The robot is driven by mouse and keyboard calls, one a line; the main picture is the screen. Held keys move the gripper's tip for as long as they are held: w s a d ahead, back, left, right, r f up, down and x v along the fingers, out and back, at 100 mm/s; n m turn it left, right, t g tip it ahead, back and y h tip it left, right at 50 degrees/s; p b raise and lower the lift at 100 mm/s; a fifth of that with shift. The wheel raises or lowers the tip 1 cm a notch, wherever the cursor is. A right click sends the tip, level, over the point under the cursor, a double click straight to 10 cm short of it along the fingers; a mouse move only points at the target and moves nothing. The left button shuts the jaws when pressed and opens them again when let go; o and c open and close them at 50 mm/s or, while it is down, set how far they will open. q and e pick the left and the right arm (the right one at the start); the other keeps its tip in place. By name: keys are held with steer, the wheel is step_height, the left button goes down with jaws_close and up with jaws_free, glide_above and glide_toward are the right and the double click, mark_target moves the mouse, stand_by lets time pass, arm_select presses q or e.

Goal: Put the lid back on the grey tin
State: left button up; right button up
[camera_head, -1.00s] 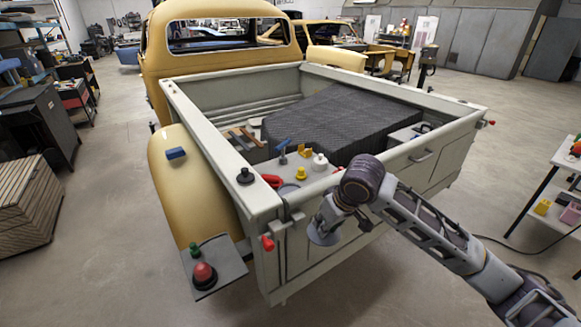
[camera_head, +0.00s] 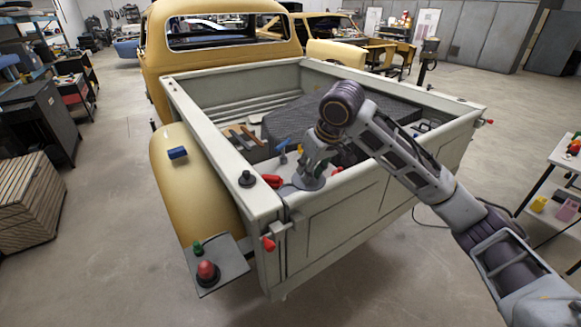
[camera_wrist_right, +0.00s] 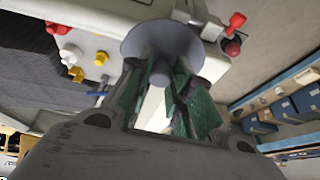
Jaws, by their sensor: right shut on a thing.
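My right gripper (camera_head: 314,162) is shut on the lid (camera_head: 308,182), a flat grey disc, and holds it over the rear left corner of the truck bed. In the right wrist view the lid (camera_wrist_right: 160,42) lies across the green-padded fingers (camera_wrist_right: 160,80). The grey tin (camera_head: 286,190) stands at that corner by the red object, mostly hidden behind the lid and gripper; I cannot tell whether lid and tin touch. My left gripper is not in view.
A red object (camera_head: 271,181) and a black knob (camera_head: 246,179) are close on the left. The tailgate (camera_head: 350,205) rises in front. A dark covered load (camera_head: 390,120) fills much of the bed.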

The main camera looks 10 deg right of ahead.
steer(key=shift+w+a+r, duration=0.1)
steer(key=shift+w+r, duration=0.35)
steer(key=shift+w, duration=0.05)
steer(key=shift+w+a+f+p, duration=0.1)
steer(key=shift+w+p, duration=0.25)
steer(key=shift+w, duration=0.05)
steer(key=shift+n, duration=0.8)
steer(key=x, duration=0.4)
steer(key=d+x, duration=0.1)
steer(key=x, duration=0.2)
steer(key=shift+w+d+f, duration=0.1)
steer(key=shift+d+f, duration=0.05)
steer(key=shift+w+f+n+y, duration=0.1)
steer(key=shift+f+n+y, duration=0.2)
steer(key=shift+n+y, duration=0.1)
steer(key=shift+w+a+g, duration=0.1)
steer(key=shift+a+g, duration=0.15)
steer(key=shift+g, duration=0.05)
